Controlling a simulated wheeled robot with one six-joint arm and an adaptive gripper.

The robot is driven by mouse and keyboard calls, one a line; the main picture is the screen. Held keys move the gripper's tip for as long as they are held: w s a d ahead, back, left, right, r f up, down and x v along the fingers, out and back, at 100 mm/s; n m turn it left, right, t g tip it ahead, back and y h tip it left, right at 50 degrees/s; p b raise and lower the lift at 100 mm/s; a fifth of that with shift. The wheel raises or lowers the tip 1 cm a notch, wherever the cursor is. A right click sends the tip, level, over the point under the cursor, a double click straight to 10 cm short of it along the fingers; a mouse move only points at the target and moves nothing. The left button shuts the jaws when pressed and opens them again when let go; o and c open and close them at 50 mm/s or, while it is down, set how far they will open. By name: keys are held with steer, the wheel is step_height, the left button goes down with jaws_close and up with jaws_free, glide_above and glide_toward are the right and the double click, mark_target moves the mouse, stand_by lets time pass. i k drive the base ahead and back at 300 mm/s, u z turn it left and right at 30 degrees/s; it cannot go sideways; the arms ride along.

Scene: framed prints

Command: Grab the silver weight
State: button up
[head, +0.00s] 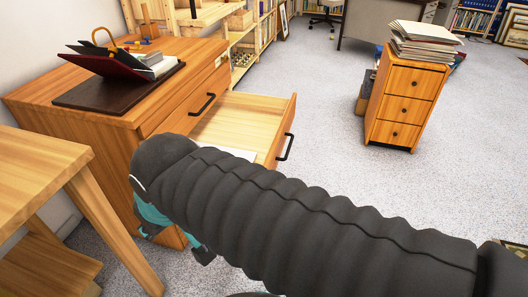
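I cannot make out a silver weight in the head view. A wooden drawer (235,117) stands pulled out of the wooden dresser (120,115). The visible part of its floor is bare, except for a white, paper-like edge (241,155) by my arm. My dark ribbed arm crosses in front of the drawer and hides its near part. My gripper (178,240), with teal and dark parts, shows partly below the arm's left end, in front of the dresser. Its fingertips are mostly hidden, so its opening and anything in it cannot be told.
A dark red folder (100,64) and papers lie on a dark board on the dresser. A wooden table (40,160) stands close at the left. A small drawer cabinet (405,100) carries a paper stack (424,40). Grey carpet (325,145) is clear between.

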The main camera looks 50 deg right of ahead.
mark_target(152, 58)
steer(key=z, duration=0.05)
steer(key=k, duration=1.05)
steer(key=z, duration=1.2)
steer(key=i, duration=0.5)
steer(key=z, duration=0.05)
steer(key=k, duration=0.6)
steer(key=u, duration=0.4)
steer(key=i, duration=1.35)
steer(key=z, duration=0.6)
